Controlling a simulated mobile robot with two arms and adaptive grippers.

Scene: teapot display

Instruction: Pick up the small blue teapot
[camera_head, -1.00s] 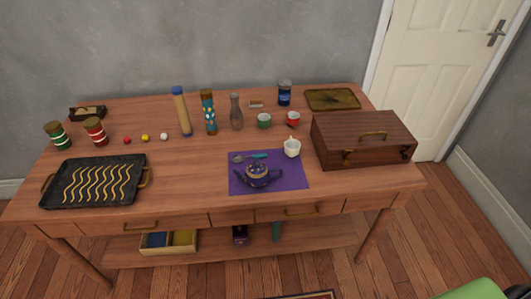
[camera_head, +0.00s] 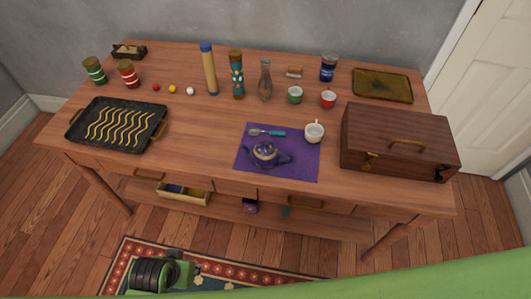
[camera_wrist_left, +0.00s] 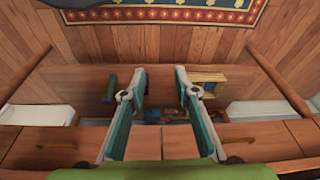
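The small blue teapot (camera_head: 264,152) stands upright on a purple cloth (camera_head: 302,168) near the table's front edge. It is dark blue with gold-coloured trim, and its spout points right. Nothing holds it. My left gripper (camera_wrist_left: 160,82) shows in the left wrist view with its two teal fingers apart and nothing between them. It is in front of the table, near the drawers and lower shelf, away from the teapot. The teapot is not visible in the left wrist view. My right gripper is in no view.
On the cloth are a spoon (camera_head: 266,132) and a white cup (camera_head: 314,131). A wooden box (camera_head: 398,135) stands right of them. A black tray (camera_head: 112,132) lies left. Bottles, jars and cups line the back. The table between tray and cloth is clear.

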